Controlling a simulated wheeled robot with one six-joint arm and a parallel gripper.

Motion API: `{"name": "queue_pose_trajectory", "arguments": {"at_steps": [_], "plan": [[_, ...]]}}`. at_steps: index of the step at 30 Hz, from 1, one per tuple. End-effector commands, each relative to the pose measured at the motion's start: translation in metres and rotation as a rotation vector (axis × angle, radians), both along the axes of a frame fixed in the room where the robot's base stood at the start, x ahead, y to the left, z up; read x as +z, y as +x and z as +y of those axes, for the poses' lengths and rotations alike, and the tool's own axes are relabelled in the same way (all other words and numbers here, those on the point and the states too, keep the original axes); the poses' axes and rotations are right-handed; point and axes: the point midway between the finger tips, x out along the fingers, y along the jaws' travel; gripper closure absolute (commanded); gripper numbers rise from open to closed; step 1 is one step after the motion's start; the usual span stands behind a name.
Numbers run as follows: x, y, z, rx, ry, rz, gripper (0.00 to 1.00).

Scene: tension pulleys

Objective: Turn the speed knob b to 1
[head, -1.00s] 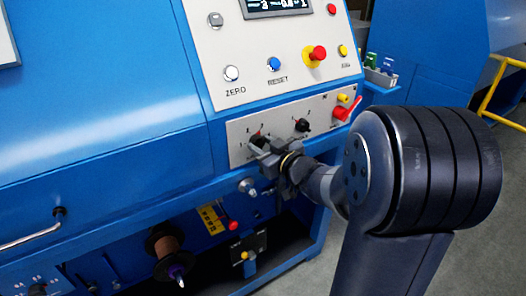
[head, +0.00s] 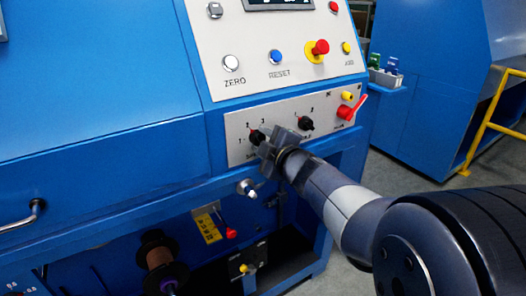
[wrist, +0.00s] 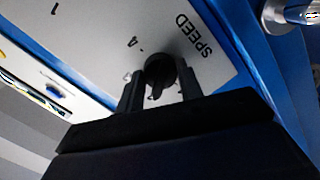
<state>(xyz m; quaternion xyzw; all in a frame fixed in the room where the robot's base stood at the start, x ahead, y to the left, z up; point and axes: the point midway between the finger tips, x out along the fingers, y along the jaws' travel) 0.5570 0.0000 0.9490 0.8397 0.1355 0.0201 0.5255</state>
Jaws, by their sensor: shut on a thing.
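The black speed knob (head: 256,137) sits at the left of the light grey lower panel, with numbers 1, 2 and 3 around it in the head view. In the wrist view the round black knob (wrist: 160,70) stands beside the word SPEED; no letter b is legible. A small red mark shows at its upper left in the head view, near the 2, but its exact setting is hard to read. My gripper (head: 264,145) is at this knob. Its two fingers (wrist: 159,88) lie on either side of it, shut on it. The gripper hides the knob's lower right.
A second black knob (head: 305,124) is close on the right. Further right are a red lever (head: 350,109) and a yellow button (head: 347,95). A silver knob (head: 247,188) sticks out below the panel. ZERO (head: 231,63) and RESET (head: 275,57) buttons are above.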

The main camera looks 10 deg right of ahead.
Motion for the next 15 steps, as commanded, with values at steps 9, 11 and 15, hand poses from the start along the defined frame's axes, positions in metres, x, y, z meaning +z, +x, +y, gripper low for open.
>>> {"name": "queue_pose_trajectory", "arguments": {"at_steps": [9,11,15], "plan": [[-0.0067,-0.0004,0.0015,0.001,-0.287,-0.094,0.88],[-0.0065,-0.0005,0.0016,0.0,-0.342,-0.112,0.88],[-0.0071,-0.0006,0.0016,0.0,-0.469,-0.152,0.88]]}}
